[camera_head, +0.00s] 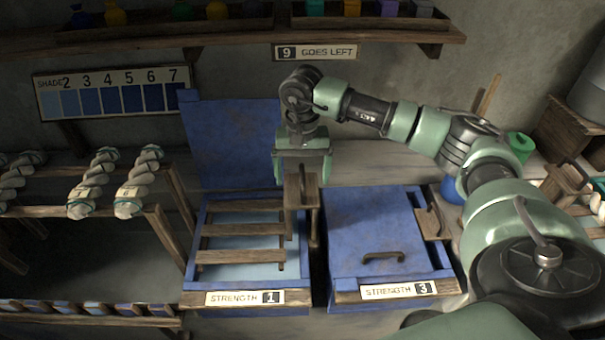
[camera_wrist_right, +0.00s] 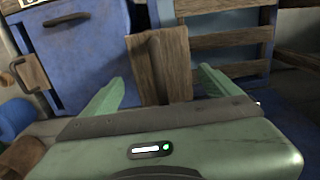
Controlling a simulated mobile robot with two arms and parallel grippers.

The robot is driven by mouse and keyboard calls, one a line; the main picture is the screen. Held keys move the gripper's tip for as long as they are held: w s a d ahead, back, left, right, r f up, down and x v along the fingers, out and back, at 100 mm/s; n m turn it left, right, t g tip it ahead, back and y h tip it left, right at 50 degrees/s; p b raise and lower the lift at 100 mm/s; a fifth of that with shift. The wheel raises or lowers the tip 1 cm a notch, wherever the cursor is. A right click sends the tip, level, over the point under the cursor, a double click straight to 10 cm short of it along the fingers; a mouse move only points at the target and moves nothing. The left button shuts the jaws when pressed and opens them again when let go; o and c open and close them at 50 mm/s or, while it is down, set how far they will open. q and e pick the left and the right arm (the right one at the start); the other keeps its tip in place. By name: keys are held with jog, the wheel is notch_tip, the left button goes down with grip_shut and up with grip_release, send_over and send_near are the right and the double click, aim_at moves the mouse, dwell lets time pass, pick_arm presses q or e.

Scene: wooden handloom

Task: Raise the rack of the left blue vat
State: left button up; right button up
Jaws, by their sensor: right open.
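The left blue vat (camera_head: 190,270) has its lid (camera_head: 231,140) standing open and a "STRENGTH 1" label. Its slatted wooden rack (camera_head: 240,229) lies low inside over pale blue liquid. A wooden upright (camera_head: 301,192) stands at the vat's right side, towards the other vat. My right gripper (camera_head: 303,170) points down just above this upright. In the right wrist view the open green fingers (camera_wrist_right: 160,85) lie either side of the upright (camera_wrist_right: 165,55), with gaps visible; contact cannot be told. My left gripper is not in view.
The right blue vat (camera_head: 370,230), labelled "STRENGTH 3", has its lid shut, with a wooden bracket (camera_head: 432,221) at its right side. Twisted skeins (camera_head: 138,182) hang on a rail at left. A shelf (camera_head: 380,28) with coloured bottles runs above.

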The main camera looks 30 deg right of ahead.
notch_tip(320, 180, up, 7)
jog(key=p, duration=0.3)
jog(key=shift+f, duration=0.15)
jog(key=shift+f, duration=0.1)
